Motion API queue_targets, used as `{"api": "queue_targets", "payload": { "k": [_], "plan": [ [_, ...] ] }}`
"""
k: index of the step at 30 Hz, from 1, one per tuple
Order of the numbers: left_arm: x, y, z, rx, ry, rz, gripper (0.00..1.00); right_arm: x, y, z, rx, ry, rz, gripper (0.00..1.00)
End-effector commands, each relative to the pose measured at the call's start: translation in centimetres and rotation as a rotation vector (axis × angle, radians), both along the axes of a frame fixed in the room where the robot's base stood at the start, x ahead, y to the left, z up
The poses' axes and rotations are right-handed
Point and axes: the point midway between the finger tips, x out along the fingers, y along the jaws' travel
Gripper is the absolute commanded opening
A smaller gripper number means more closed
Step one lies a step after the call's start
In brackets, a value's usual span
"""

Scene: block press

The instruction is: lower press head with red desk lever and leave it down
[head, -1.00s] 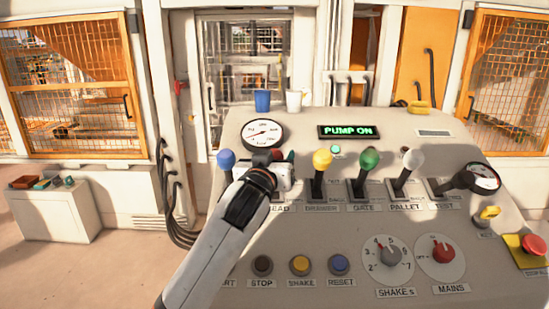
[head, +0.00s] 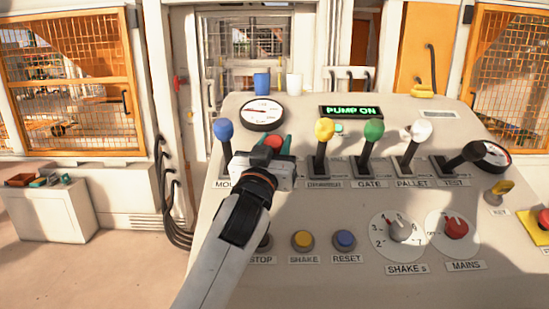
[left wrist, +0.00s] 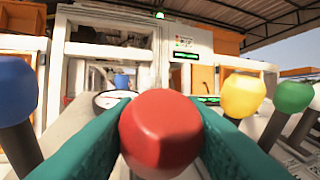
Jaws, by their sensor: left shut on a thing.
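The red lever knob (head: 273,142) shows just past my left gripper (head: 275,146) on the desk. In the left wrist view the red knob (left wrist: 161,131) sits between the two teal fingers, which close on it from both sides. The lever's shaft and slot are hidden behind my gripper. The press head cannot be made out clearly; the machine bay (head: 245,50) stands behind the desk, seen through a window. My right gripper is not in the head view.
A blue lever (head: 223,130) stands left of the red one. Yellow (head: 324,130), green (head: 373,131) and white (head: 418,131) levers stand to its right. A gauge (head: 262,113), a lit "PUMP ON" display (head: 350,112) and two cups lie behind. Buttons and dials fill the front.

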Motion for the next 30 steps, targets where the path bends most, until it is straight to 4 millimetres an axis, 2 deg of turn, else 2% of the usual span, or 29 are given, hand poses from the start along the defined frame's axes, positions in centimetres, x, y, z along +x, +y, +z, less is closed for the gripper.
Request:
{"api": "queue_targets", "payload": {
  "k": [1,4,17,18,21,30],
  "plan": [
    [-0.3,0.0,-1.0,-0.003,-0.026,-0.001,0.00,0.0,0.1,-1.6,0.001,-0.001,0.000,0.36],
    [-0.7,0.0,-1.1,-0.002,-0.065,0.001,0.00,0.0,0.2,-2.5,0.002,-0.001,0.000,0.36],
    [-1.0,0.0,-1.0,0.001,-0.091,0.001,0.00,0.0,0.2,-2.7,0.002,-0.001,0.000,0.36],
    [-1.0,0.0,-1.0,0.001,-0.090,0.001,0.42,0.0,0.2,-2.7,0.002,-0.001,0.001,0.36],
    [-1.0,0.0,-1.0,0.001,-0.090,0.001,0.58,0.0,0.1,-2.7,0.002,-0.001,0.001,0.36],
    [-1.1,0.0,-1.0,0.001,-0.091,0.001,0.59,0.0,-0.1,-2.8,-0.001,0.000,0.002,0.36]
  ]
}}
